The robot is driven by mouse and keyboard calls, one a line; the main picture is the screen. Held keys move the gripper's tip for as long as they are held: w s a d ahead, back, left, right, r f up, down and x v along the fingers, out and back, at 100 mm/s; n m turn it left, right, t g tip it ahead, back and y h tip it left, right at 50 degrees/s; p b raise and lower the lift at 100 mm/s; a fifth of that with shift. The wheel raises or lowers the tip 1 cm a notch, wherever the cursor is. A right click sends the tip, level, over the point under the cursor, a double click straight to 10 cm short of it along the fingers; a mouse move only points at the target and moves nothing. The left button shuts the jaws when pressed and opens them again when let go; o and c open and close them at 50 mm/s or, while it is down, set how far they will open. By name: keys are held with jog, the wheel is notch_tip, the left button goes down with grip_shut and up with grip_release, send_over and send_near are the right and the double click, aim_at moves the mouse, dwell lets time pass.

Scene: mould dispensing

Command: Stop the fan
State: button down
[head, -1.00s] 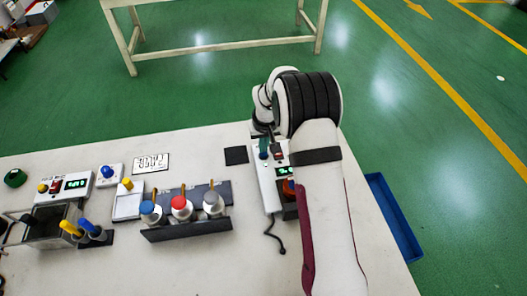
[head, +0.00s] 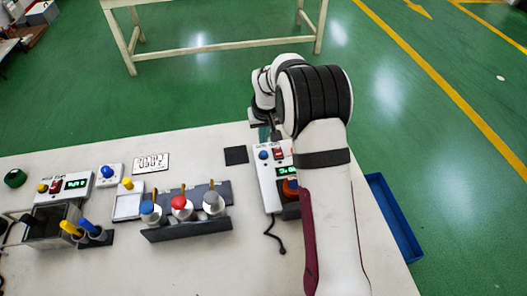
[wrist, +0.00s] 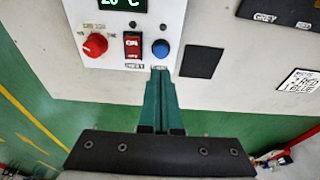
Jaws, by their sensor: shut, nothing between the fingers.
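A white control box (head: 268,188) stands on the table's right part, partly hidden by my arm in the head view. It carries a blue round button (wrist: 160,48), a red rocker switch (wrist: 133,45), a red knob (wrist: 95,45) and a green display (wrist: 125,5) reading about 20 °C. The small labels are too blurred to read surely, and I cannot make out a separate fan. My gripper (wrist: 158,72) has its green fingers shut and empty. In the wrist view its tips appear just below the blue button and switch, near the box's edge; contact cannot be told.
A black square (wrist: 201,61) lies beside the box. A rack (head: 188,231) holds several coloured-top containers. Another control box (head: 65,187) stands at the left. A blue tray (head: 395,215) is by the table's right edge. A cable runs from the box.

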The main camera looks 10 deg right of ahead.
aim_at(264, 153)
notch_tip(264, 153, up, 6)
jog(key=shift+f, duration=0.1)
dwell(0.4)
dwell(0.5)
